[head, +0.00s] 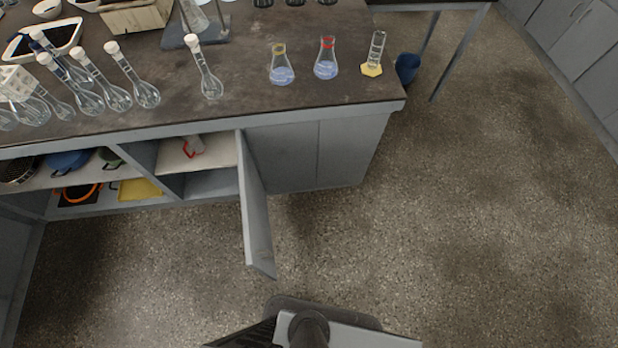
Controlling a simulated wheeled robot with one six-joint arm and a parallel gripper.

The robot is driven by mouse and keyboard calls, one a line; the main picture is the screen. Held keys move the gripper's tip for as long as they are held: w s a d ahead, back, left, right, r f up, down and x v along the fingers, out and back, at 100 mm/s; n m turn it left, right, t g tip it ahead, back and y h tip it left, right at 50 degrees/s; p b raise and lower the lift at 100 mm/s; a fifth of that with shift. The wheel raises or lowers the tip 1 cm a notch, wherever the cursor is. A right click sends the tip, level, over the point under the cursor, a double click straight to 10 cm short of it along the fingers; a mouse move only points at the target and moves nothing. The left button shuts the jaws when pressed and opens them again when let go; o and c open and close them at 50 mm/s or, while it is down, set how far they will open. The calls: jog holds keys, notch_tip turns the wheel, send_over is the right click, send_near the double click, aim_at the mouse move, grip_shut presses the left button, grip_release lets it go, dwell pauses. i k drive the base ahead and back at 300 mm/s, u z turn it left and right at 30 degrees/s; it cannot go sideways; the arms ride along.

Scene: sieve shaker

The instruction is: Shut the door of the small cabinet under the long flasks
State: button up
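The grey cabinet door (257,212) stands wide open, sticking out from the bench front over the floor towards me. It joins the bench at the right side of the small cabinet's opening. The small cabinet (212,184) shows its inside, with a shelf (211,154) that holds a red-and-white item (193,147). The long-necked flasks (117,98) with white caps lie or stand on the dark bench top above and to the left. One more long flask (211,85) is above the cabinet. My gripper is not in view; only parts of my own body show at the bottom.
Open shelves left of the cabinet hold a blue item (68,160) and a yellow item (139,189). Two conical flasks (282,73) and a cylinder (373,64) stand near the bench edge. A blue bin (407,67) is beyond the bench. The floor (450,210) to the right is clear.

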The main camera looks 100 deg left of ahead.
aim_at(258, 245)
jog(key=i, duration=0.9)
jog(key=u, duration=4.65)
jog(key=k, duration=0.45)
jog(key=u, duration=0.05)
jog(key=i, duration=0.95)
jog(key=u, duration=0.55)
